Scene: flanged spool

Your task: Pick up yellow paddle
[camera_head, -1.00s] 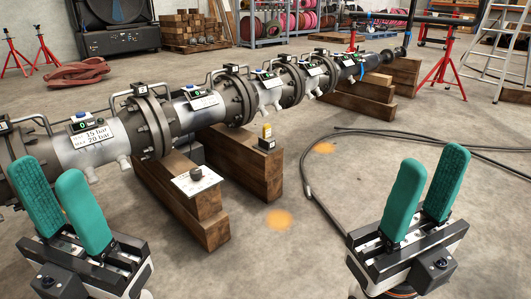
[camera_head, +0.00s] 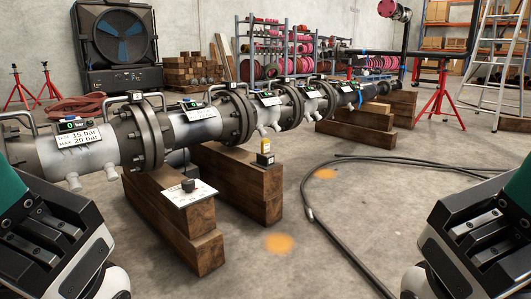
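A small yellow paddle (camera_head: 265,146) stands upright on a black block (camera_head: 265,159). The block sits on top of a wooden beam (camera_head: 240,180) under the flanged pipe, near the middle of the head view. My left gripper (camera_head: 48,238) is at the lower left edge, and my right gripper (camera_head: 485,235) is at the lower right edge.
The flanged pipe (camera_head: 195,128) with handles and gauges runs above the wooden beams. A white plate with a dark knob (camera_head: 188,186) lies on the nearer beam. A black hose (camera_head: 345,235) curves over the floor at right. The floor between the grippers is mostly clear.

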